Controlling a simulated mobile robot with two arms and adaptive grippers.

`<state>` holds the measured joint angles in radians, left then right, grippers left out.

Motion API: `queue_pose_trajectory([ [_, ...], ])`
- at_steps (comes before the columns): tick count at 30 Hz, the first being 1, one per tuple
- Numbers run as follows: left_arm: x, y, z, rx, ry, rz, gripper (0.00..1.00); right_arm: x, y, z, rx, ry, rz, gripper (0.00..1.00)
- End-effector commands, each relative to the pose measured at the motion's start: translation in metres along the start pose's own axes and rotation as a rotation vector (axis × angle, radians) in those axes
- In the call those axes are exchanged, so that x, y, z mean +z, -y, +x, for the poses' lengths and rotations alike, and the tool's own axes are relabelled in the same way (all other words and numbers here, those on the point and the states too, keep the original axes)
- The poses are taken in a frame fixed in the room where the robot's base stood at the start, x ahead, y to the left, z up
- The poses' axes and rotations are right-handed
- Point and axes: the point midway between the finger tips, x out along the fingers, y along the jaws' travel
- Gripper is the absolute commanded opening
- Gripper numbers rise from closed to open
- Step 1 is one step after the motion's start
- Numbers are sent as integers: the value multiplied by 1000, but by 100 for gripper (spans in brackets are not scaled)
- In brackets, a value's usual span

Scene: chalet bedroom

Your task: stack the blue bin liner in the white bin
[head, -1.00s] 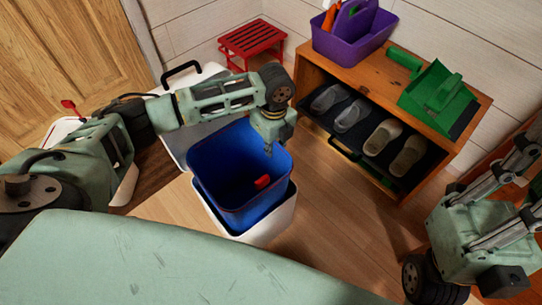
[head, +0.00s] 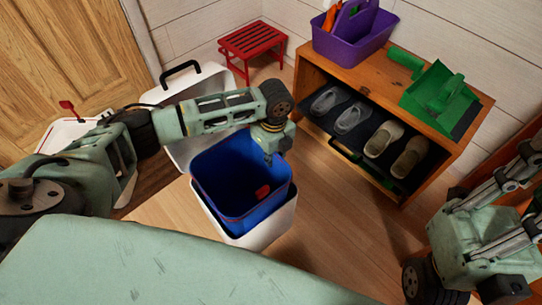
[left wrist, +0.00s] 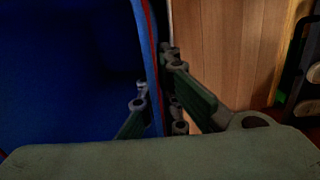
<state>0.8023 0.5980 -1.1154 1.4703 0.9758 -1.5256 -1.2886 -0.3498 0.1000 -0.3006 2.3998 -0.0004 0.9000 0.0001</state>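The blue bin liner (head: 235,212), with a red rim and a red patch inside, sits tilted at the mouth of the white bin (head: 268,232). It is at least partly inside; the white wall shows below and to its right. My left gripper (head: 270,157) is at the liner's far right rim. In the left wrist view, the fingers of the left gripper (left wrist: 156,92) stand either side of the liner's wall (left wrist: 145,45), one inside and one outside, closed on it. The liner's bottom is hidden. My right arm shows at the lower right, its fingers out of view.
A wooden shoe rack (head: 440,130) with slippers, a purple caddy (head: 350,48) and a green dustpan (head: 440,98) stands at the right. A red stool (head: 252,45) is behind. A white container (head: 205,78) with a black handle adjoins the bin. Floor right of the bin is clear.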

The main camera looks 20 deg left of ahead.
Motion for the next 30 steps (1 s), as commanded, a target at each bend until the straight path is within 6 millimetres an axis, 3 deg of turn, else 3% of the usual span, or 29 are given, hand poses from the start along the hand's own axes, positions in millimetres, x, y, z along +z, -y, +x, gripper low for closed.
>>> queue_pose_trajectory([
  [7,0,0,0,0,0,0,23,0,0,0,0,0,0,0],
  [19,1,0,-6,-1,0,-1,23,0,0,-3,0,0,0,0],
  [21,0,1,-15,-4,0,0,23,1,0,-4,0,0,0,0],
  [26,0,0,-56,-4,0,0,23,0,0,20,0,18,-2,0],
  [28,0,0,-72,-2,0,0,23,16,-2,27,2,106,-9,0],
  [30,0,0,-72,-1,-1,-1,23,34,-4,21,3,186,-14,0],
])
